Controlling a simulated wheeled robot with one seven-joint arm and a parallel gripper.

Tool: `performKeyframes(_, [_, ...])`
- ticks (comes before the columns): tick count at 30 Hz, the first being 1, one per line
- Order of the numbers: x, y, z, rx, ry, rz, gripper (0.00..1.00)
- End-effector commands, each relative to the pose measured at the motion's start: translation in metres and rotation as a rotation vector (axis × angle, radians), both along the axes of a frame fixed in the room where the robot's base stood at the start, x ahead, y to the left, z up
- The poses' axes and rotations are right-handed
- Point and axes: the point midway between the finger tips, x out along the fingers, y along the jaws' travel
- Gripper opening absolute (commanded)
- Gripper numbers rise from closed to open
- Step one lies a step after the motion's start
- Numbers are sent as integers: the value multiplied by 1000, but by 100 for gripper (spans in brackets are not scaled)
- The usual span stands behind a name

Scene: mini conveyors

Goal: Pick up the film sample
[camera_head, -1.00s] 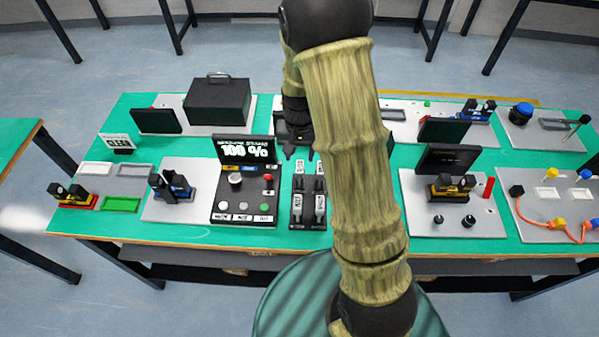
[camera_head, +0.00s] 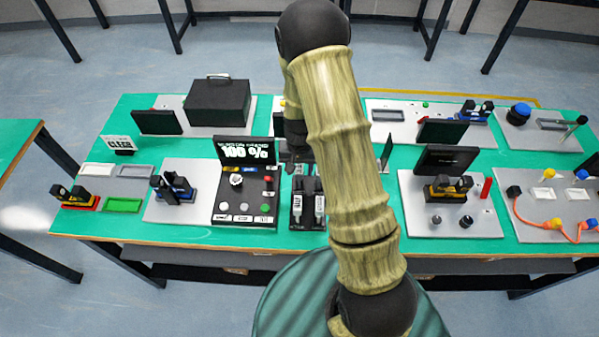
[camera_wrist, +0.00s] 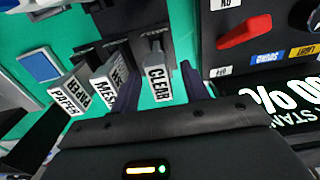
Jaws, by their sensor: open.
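In the wrist view a grey sample block labelled CLEAR (camera_wrist: 158,85) lies between the two dark fingers of my gripper (camera_wrist: 157,68). The fingers are apart, one on each side of it, and contact cannot be told. Left of it are blocks labelled MESH (camera_wrist: 104,92) and PAPER (camera_wrist: 66,101). No readable label says film. In the head view my gripper (camera_head: 295,165) is small and dark, at the far end of the black sample rack (camera_head: 308,222). Two pale samples (camera_head: 320,206) show in that rack.
A control panel (camera_head: 225,205) with knobs and a "100 %" screen (camera_head: 246,152) stands close left of the rack. Its red switch (camera_wrist: 245,36) is near my right finger in the wrist view.

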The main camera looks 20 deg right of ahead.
Motion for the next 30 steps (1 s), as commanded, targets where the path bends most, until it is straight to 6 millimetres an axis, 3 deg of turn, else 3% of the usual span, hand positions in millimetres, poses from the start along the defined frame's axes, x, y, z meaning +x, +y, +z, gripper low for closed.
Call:
performKeyframes(4, [0,0,-9,1,0,0,45])
performKeyframes(19, [0,0,-9,1,0,0,45])
performKeyframes(26, [0,0,-9,0,0,0,2])
performKeyframes(30, [0,0,-9,1,0,0,0])
